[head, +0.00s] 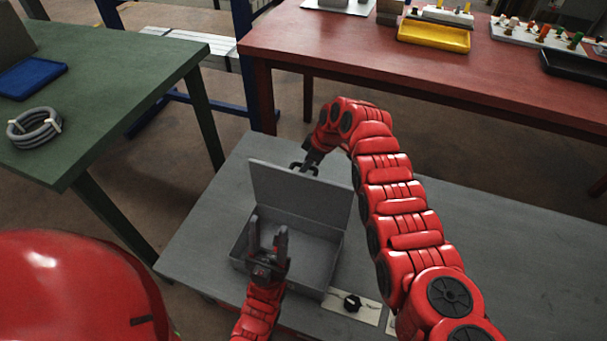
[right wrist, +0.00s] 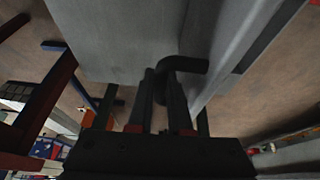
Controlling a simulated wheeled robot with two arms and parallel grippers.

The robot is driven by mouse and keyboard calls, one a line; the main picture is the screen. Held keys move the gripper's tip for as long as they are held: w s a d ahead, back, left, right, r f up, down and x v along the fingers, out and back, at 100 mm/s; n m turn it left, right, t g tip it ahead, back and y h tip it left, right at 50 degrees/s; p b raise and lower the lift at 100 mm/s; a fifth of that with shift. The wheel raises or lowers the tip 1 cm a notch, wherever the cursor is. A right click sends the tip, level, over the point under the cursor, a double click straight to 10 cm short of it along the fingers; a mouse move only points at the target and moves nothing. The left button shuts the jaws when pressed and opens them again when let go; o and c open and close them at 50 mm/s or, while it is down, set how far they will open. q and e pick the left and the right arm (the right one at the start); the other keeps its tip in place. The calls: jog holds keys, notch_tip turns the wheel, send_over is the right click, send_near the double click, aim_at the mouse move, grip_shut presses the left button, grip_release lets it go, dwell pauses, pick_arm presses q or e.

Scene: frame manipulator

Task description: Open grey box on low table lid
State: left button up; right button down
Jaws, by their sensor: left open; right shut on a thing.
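The grey box (head: 334,266) sits on the low grey table (head: 205,222). Its lid (head: 300,197) stands raised, nearly upright, at the box's back edge, and the visible inside looks empty. My right gripper (head: 303,168) is behind the lid's top edge. In the right wrist view, my right gripper (right wrist: 166,82) is shut on a dark bent handle (right wrist: 184,64) beside the grey lid surface (right wrist: 125,40). My left gripper (head: 268,238) is open, with fingers pointing up, in front of the box opening and hiding part of it. I cannot tell if it touches the box.
A small panel with a black knob (head: 352,302) lies at the low table's front edge. A green table (head: 110,95) with a grey cable coil (head: 34,128) stands left. A red table (head: 400,65) with trays stands behind. The low table's right side looks clear beyond my right arm.

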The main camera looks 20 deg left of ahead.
jog(key=shift+w+d+f, duration=0.1)
jog(key=shift+w+d, duration=0.05)
jog(key=shift+w, duration=0.05)
dwell(0.3)
jog(key=c, duration=0.8)
grip_release()
jog(key=shift+c, duration=0.2)
jog(key=w+p+v, duration=0.1)
jog(key=v, duration=1.6)
jog(key=shift+s+r, duration=0.25)
jog(key=shift+s, duration=0.2)
jog(key=shift+d, duration=0.1)
